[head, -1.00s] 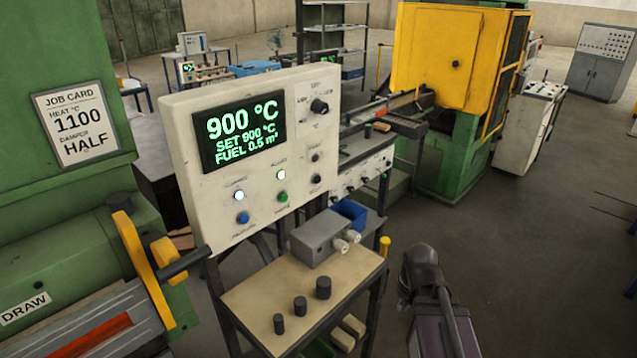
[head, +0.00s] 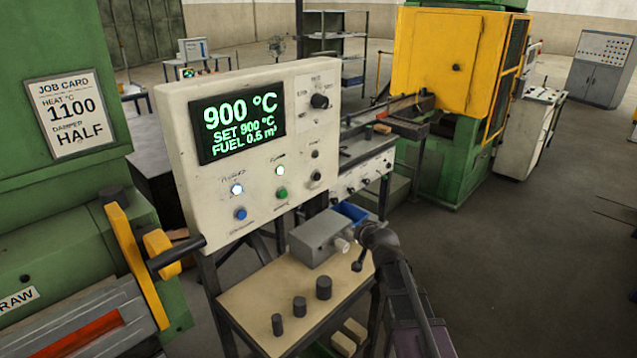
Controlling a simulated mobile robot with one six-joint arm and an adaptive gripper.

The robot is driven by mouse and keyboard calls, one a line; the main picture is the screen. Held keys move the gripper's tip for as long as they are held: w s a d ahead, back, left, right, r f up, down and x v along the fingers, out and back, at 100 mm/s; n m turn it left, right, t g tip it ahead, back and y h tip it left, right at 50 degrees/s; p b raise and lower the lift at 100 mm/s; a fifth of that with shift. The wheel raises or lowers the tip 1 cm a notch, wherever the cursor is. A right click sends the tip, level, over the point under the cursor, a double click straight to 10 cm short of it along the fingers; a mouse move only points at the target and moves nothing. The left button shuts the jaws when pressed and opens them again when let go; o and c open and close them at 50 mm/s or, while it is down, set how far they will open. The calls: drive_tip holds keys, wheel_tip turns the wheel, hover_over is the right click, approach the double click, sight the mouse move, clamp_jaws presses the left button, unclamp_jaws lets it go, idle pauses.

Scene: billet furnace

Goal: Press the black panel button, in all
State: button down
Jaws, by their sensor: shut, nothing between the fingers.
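The white control panel (head: 225,92) stands upright, left of centre, and its display reads 900 °C, SET 900 °C, FUEL 0.5 m³. On its right side a small black control (head: 315,154) sits above a larger black round button (head: 315,176); their labels are too small to read. A black rotary knob (head: 319,101) is above them. A blue button (head: 240,214) and a green button (head: 281,194) are at the lower left, each under a lit white lamp. My gripper (head: 358,266) is shut and empty, below and right of the panel, apart from the buttons, near the grey box.
A tan bench (head: 245,301) below the panel carries a grey box (head: 318,238) and several dark cylinders. The green furnace (head: 60,215) with a yellow lever (head: 138,265) is at left. A yellow and green machine (head: 440,65) stands behind.

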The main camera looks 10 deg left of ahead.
sight(317, 177)
drive_tip(key=w+a+r+m+t+h+b, duration=0.2)
drive_tip(key=w+a+r+m+t+b, duration=0.1)
drive_tip(key=w+r+m+t, duration=0.2)
drive_tip(key=shift+w+a+r+t, duration=0.3)
drive_tip(key=shift+w+r+t, duration=1.1)
drive_tip(key=shift+w, duration=0.5)
drive_tip(key=shift+f, duration=0.15)
drive_tip(key=shift+w+a, duration=0.1)
drive_tip(key=shift+a, duration=0.05)
drive_tip(key=w+a, duration=0.5)
drive_tip(key=a, duration=0.1)
drive_tip(key=shift+a, duration=0.35)
drive_tip(key=shift+w, duration=0.15)
idle(0.4)
drive_tip(key=shift+w+a, duration=0.2)
drive_tip(key=shift+a, duration=0.1)
